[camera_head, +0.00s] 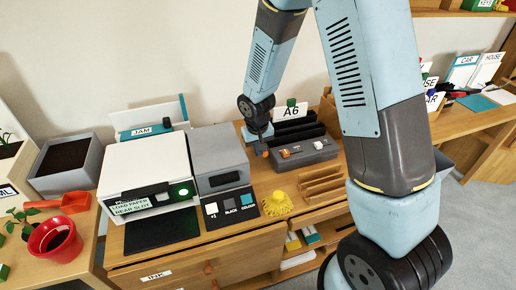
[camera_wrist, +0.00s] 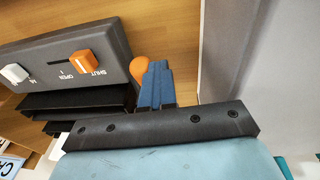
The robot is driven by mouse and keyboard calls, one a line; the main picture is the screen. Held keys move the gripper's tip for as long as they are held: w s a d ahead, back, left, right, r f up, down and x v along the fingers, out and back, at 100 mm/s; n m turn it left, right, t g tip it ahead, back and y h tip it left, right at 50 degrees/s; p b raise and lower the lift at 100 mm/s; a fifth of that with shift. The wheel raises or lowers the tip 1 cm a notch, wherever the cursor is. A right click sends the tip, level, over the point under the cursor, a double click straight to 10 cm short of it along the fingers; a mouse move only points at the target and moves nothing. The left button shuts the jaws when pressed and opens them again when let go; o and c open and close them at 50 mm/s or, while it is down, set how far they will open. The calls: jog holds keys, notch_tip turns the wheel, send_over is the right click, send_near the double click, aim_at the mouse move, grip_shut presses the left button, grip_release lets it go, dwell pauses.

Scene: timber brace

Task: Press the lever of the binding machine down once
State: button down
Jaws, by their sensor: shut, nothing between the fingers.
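The binding machine (camera_head: 318,157) is a grey box with small orange and white controls, standing mid-desk in the head view. In the wrist view its grey panel (camera_wrist: 112,45) carries an orange slider (camera_wrist: 82,62) marked SHUT and OPEN, and a white knob (camera_wrist: 15,73). A rounded orange lever end (camera_wrist: 139,67) shows at the machine's end; it also shows in the head view (camera_head: 262,153). My gripper (camera_head: 265,138) is shut and empty, pointing down just beside the lever. Its blue fingers (camera_wrist: 156,86) overlap the lever's edge in the wrist view; I cannot tell whether they touch.
A grey box machine (camera_head: 219,158) and a white printer (camera_head: 148,170) stand close on the left. A yellow spiky object (camera_head: 277,204) and a wooden rack (camera_head: 322,185) sit in front. Black slots with an A6 sign (camera_head: 291,110) stand behind. My arm hides part of the right.

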jog(key=shift+s+d+f, duration=0.15)
jog(key=shift+s+d, duration=0.05)
jog(key=shift+d, duration=0.85)
jog(key=s+a+r, duration=0.1)
jog(key=s+r, duration=0.1)
jog(key=r, duration=0.4)
jog(key=s+a+r, duration=0.2)
jog(key=r, duration=0.4)
jog(key=shift+r, duration=0.1)
jog(key=s+d+r+m+t, duration=0.2)
jog(key=s+d+r, duration=0.3)
jog(key=d+r, duration=0.8)
jog(key=s+d+r+t, duration=0.1)
jog(key=s+d+r, duration=0.2)
jog(key=s, duration=0.3)
jog(key=s+d+r+m, duration=0.1)
jog(key=s+d+r, duration=0.2)
jog(key=s+r, duration=0.3)
jog(key=shift+s+d+r+t, duration=0.3)
jog(key=shift+s+t, duration=0.1)
jog(key=shift+s, duration=0.25)
